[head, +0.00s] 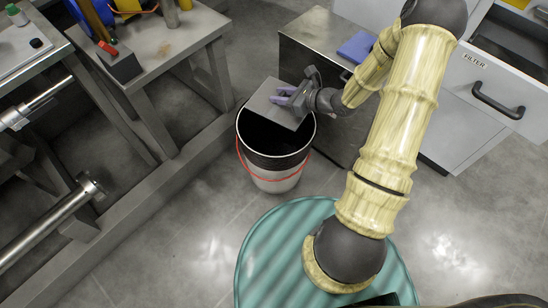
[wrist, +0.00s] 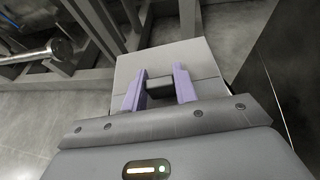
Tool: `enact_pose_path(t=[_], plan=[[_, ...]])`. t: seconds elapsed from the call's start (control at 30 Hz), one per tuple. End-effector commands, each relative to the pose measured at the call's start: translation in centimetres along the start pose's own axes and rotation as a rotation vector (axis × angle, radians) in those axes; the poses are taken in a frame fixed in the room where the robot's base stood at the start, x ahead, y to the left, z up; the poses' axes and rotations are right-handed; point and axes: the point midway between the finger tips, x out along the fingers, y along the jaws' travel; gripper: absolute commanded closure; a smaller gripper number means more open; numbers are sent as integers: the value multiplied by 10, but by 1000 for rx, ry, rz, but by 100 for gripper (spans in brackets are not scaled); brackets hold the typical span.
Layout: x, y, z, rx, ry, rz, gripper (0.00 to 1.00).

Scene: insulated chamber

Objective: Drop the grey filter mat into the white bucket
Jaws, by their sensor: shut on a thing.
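The grey filter mat (head: 268,101) is a flat, pale grey square held over the mouth of the bucket. In the wrist view the mat (wrist: 160,53) spreads out beyond my fingers. My gripper (head: 284,96) has purple fingers and is shut on the mat. In the wrist view my gripper (wrist: 160,80) has a dark block between its fingers. The white bucket (head: 275,184) stands upright on the floor, with a dark upper part and interior and a red ring around it. The mat hides the bucket's far rim, and I cannot tell whether they touch.
A metal workbench (head: 150,45) with tools stands at the upper left. A steel cabinet (head: 312,50) with a blue item (head: 356,47) on top stands just behind the bucket. An open drawer labelled FILTER (head: 474,62) is at the right. Floor in front of the bucket is clear.

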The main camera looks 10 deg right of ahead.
Motion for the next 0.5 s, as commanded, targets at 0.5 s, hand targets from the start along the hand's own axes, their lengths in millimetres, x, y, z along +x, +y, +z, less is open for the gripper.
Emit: enact_pose_path(t=[0.5], plan=[[23,-8,-30,11,-6,-23,94]])
